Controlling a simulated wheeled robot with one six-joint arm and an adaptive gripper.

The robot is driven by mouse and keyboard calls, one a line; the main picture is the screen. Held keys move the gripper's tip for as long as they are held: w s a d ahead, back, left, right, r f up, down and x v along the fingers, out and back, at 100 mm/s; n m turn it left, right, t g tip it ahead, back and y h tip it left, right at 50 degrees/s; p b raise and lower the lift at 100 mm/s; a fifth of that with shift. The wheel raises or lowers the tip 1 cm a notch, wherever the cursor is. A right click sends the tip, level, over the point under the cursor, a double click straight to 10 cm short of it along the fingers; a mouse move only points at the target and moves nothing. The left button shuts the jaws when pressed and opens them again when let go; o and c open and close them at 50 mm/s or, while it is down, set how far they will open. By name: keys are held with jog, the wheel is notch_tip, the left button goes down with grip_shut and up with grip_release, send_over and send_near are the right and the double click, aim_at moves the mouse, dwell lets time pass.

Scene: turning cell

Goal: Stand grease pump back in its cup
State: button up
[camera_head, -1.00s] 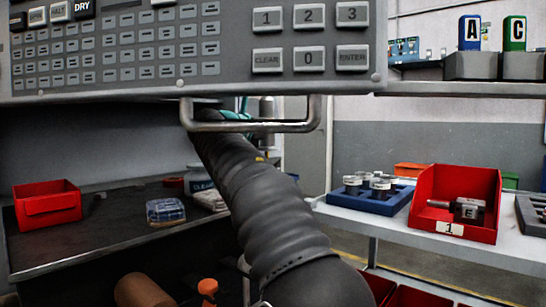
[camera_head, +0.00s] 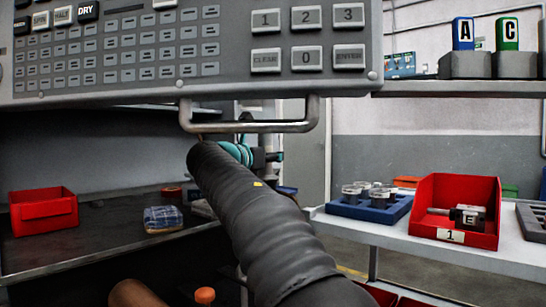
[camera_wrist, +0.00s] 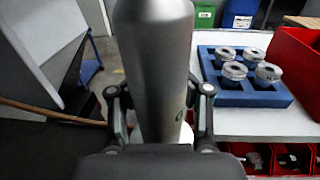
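In the wrist view a smooth grey metal cylinder (camera_wrist: 155,60), which looks like the grease pump, stands roughly upright between the fingers of my gripper (camera_wrist: 158,108). The fingers lie close against both of its sides. A small green mark shows low on its right side; its top runs out of the picture. In the head view, my arm reaches away under the control panel, and the fingers and the cylinder cannot be made out. Grey holders on the upper right shelf hold a blue container A (camera_head: 463,33) and a green container C (camera_head: 508,33). I cannot identify an empty cup.
The control panel (camera_head: 120,62) and its bar handle (camera_head: 250,127) hang over my arm. A blue tray (camera_head: 352,208) of several round parts and a red bin (camera_head: 480,191) sit on the right shelf. Another red bin (camera_head: 42,212) stands on the dark left bench.

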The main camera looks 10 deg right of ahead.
jog(key=shift+o, duration=0.7)
jog(key=shift+r, duration=0.2)
jog(key=v, duration=1.2)
